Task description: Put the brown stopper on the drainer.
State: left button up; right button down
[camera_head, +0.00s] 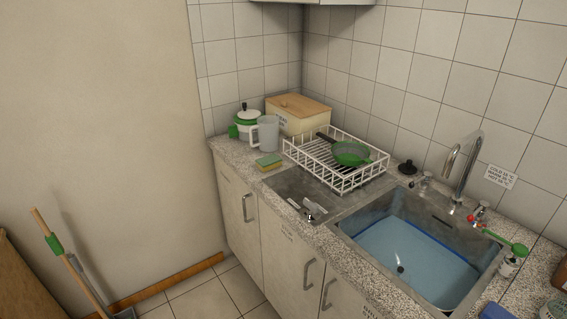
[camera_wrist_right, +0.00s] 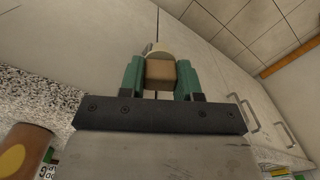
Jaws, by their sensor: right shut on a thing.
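The white wire drainer (camera_head: 322,171) stands on the counter to the left of the sink in the head view, with a green pan (camera_head: 351,153) lying in it. In the right wrist view my right gripper (camera_wrist_right: 159,66) has its green fingers shut on a brown block-like piece, which looks like the brown stopper (camera_wrist_right: 160,73). A paler rounded part shows just beyond it. The held piece is away from the drainer; it does not show in the head view. My left gripper is in neither view.
The sink (camera_head: 400,258) holds bluish water, with a tap (camera_head: 460,170) behind it. A black stopper-like piece (camera_head: 407,168) sits by the tap. A brown jar (camera_wrist_right: 24,148) shows low in the wrist view.

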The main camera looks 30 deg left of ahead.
aim_at(292, 182)
jog(key=i+j, duration=0.15)
jog(key=j, duration=0.3)
jog(key=i+j+z, duration=0.1)
jog(key=j, duration=0.4)
jog(key=i+j+z, duration=0.1)
jog(key=j, duration=0.35)
jog(key=i+j, duration=0.2)
jog(key=j, duration=0.3)
jog(key=i+j+z, duration=0.1)
jog(key=j, duration=0.4)
jog(key=i+j, duration=0.1)
jog(key=j, duration=0.35)
jog(key=z, duration=0.05)
